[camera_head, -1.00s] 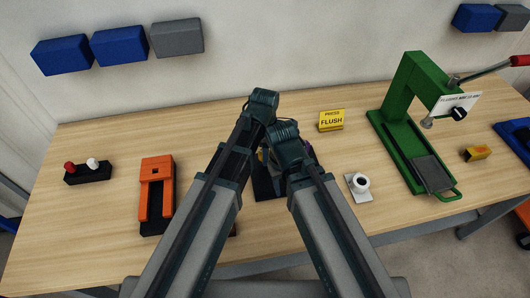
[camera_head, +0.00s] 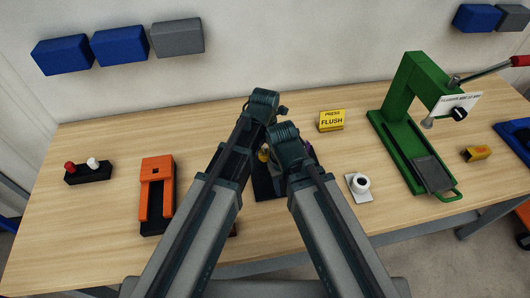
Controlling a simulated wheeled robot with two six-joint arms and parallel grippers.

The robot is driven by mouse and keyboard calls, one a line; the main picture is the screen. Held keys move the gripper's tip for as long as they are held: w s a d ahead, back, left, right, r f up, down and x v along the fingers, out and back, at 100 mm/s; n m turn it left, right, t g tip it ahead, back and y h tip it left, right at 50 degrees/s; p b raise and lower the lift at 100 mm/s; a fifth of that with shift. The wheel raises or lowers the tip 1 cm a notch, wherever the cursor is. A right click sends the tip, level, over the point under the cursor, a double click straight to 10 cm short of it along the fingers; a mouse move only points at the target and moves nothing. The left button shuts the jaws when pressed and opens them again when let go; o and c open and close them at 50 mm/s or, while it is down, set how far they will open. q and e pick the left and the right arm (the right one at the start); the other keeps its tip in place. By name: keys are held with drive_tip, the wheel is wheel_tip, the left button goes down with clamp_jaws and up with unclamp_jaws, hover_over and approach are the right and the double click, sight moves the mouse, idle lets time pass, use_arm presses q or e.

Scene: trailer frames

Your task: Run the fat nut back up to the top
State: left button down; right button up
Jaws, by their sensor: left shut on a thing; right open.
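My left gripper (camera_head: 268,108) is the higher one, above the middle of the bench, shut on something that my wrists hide. My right gripper (camera_head: 288,150) is just below and to the right of it, close beside it, and open. A dark base (camera_head: 264,187) shows between my forearms, under the grippers, with a small yellow part (camera_head: 263,155) at its left and a bit of purple at its right. The fat nut cannot be made out; my arms cover most of that fixture.
On the wooden bench (camera_head: 110,140) stand an orange clamp-like block (camera_head: 157,170) and a black box with red and white knobs (camera_head: 88,175) at left.

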use_arm(q)
drive_tip(key=shift+s+n, duration=0.1)
drive_tip(key=shift+n, duration=0.5)
drive_tip(key=shift+c, duration=1.3)
unclamp_jaws()
drive_tip(key=shift+r, duration=0.15)
use_arm(e)
drive_tip(key=shift+r, duration=0.15)
use_arm(q)
wheel_tip(320, 180, up, 14)
drive_tip(key=p, duration=1.4)
drive_tip(key=shift+f, duration=0.25)
use_arm(e)
wheel_tip(320, 180, up, 14)
drive_tip(key=shift+f, duration=0.2)
drive_tip(key=shift+f, duration=0.1)
